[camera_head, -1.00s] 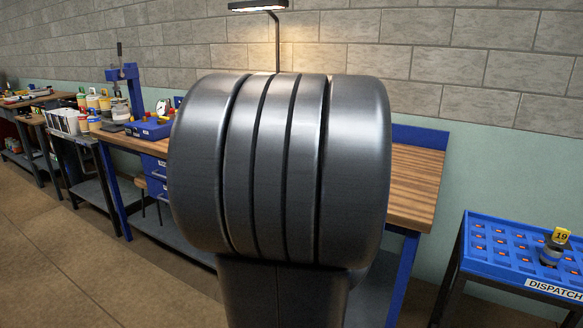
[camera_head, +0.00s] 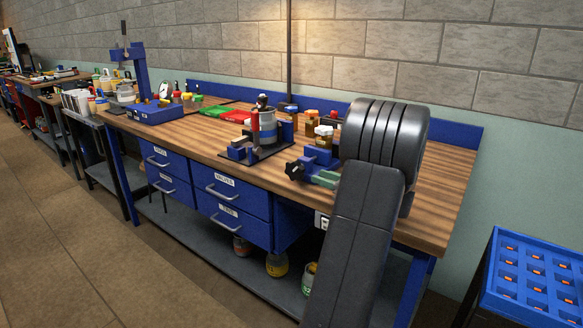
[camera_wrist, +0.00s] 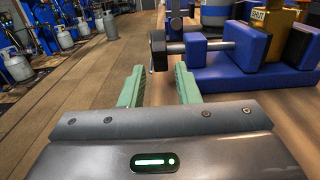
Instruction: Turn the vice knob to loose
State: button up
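The vice (camera_head: 309,160) is blue and sits near the front edge of the wooden workbench (camera_head: 445,205). Its dark knob (camera_head: 293,170) faces left. In the wrist view the vice (camera_wrist: 225,72) has blue blocks and a metal shaft ending in the black knob (camera_wrist: 158,50). My gripper (camera_wrist: 158,75) has two pale green fingers, spread apart and empty. The knob shows just beyond the fingertips, roughly between them in the picture; I see no contact. In the head view my gripper (camera_head: 326,179) is partly hidden by my arm. A yellow-tagged object (camera_wrist: 265,20) stands at the vice.
A second blue fixture with a red part and grey can (camera_head: 262,132) stands left of the vice. Several small jars stand behind. Blue drawers (camera_head: 232,195) hang below the bench. A blue dispatch rack (camera_head: 535,270) is at right. The floor in front is open.

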aim_at(290, 167)
jog(key=x, duration=1.2)
jog(key=shift+a+b, duration=0.1)
jog(key=shift+b, duration=0.2)
grip_shut()
